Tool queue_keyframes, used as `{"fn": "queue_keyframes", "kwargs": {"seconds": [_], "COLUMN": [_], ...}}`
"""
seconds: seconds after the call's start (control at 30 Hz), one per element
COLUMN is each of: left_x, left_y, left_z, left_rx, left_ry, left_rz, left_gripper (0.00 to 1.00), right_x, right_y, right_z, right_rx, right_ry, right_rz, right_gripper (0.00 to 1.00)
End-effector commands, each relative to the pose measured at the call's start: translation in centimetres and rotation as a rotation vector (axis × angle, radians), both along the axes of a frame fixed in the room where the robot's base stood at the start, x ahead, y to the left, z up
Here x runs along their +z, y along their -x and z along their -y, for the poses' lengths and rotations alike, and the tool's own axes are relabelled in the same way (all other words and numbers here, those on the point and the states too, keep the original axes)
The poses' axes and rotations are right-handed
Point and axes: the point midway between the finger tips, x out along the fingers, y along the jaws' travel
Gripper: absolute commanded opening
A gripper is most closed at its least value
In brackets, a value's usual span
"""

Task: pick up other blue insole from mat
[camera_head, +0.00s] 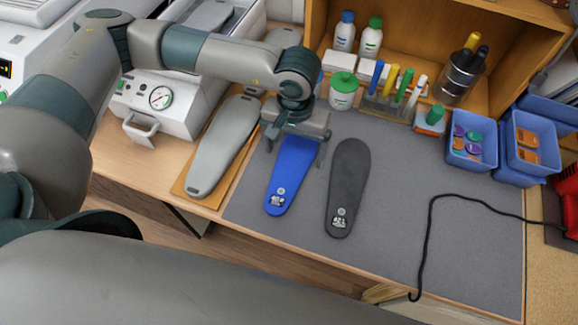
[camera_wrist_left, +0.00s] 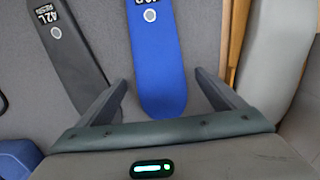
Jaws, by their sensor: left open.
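A blue insole (camera_head: 290,172) lies flat on the grey mat (camera_head: 400,215), its labelled end toward the front edge. My left gripper (camera_head: 294,150) is open over its far end. In the left wrist view the blue insole (camera_wrist_left: 157,60) lies between the two spread fingers of the left gripper (camera_wrist_left: 165,97), with a gap on each side. A dark grey insole (camera_head: 346,185) lies on the mat to the right of the blue one; it also shows in the left wrist view (camera_wrist_left: 72,55). My right gripper is not in view.
A grey foot-shaped form (camera_head: 222,150) on a wooden board stands left of the mat. Bottles (camera_head: 371,38), a pen holder (camera_head: 392,92) and blue bins (camera_head: 470,142) line the back. A black cable (camera_head: 432,215) crosses the mat's right side.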

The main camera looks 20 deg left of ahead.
Motion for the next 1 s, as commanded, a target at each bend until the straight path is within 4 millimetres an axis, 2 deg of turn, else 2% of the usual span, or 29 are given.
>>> {"fn": "queue_keyframes", "kwargs": {"seconds": [0.2, 1.0], "left_x": [-1.07, -1.18], "left_y": [0.02, -0.01], "left_z": [-0.02, -0.02], "left_rx": [-0.001, 0.0], "left_ry": [0.0, 0.0], "left_rz": [0.0, 0.001], "left_gripper": [0.89, 0.89], "right_x": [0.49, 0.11], "right_y": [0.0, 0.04], "right_z": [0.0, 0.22], "right_rx": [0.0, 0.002], "right_ry": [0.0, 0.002], "right_rz": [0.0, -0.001], "right_gripper": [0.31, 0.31]}}
